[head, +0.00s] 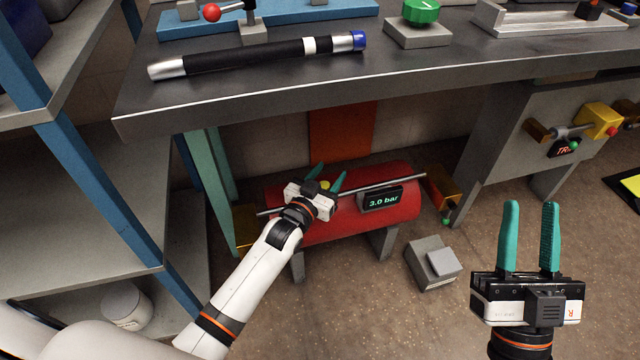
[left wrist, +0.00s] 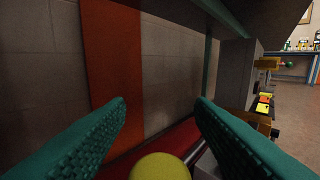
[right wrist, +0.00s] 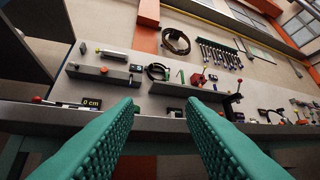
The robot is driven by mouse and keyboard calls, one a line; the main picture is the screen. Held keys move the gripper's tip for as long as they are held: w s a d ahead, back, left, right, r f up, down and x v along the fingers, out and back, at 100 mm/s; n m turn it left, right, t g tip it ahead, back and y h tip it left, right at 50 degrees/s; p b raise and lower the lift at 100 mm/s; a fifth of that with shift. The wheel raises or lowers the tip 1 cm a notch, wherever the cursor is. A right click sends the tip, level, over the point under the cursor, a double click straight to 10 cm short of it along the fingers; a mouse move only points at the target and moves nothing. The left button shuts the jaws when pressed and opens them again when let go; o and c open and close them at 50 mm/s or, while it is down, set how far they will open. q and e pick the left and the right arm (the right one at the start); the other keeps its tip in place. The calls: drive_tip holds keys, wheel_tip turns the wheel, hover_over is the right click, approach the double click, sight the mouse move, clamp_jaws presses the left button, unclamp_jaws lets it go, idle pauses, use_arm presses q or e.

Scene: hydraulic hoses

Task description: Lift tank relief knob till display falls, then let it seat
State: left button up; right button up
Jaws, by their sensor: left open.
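The red tank (head: 345,218) lies under the bench, and its display (head: 382,200) reads 3.0 bar. A yellow knob (head: 325,186) on the tank's top shows between the fingers of my left gripper (head: 327,178). In the left wrist view the round yellow knob (left wrist: 160,167) sits low between the two teal fingertips, with gaps at both sides. The left gripper is open. My right gripper (head: 530,236) is open and empty, to the right of the tank in front of the bench. It also shows in the right wrist view (right wrist: 158,120).
A metal rod (head: 405,180) runs along the tank's top. A grey pedal-like block (head: 433,262) stands on the floor to the right. The bench top (head: 250,90) overhangs the tank and carries a black hose (head: 255,54). A shelf (head: 80,210) stands at left.

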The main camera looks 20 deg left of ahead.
use_arm(q)
drive_tip(key=s+a+p, duration=0.2)
drive_tip(key=s+p, duration=0.1)
drive_tip(key=s, duration=0.8)
drive_tip(key=shift+s+a, duration=0.15)
drive_tip(key=shift+s, duration=0.15)
use_arm(e)
drive_tip(key=w+f+g+h, duration=0.3)
drive_tip(key=f+g, duration=0.5)
drive_tip(key=f, duration=0.3)
drive_tip(key=shift+w+d+g, duration=0.3)
drive_tip(key=shift+d+g, duration=0.1)
drive_tip(key=shift+f, duration=0.1)
use_arm(q)
drive_tip(key=shift+r, duration=0.1)
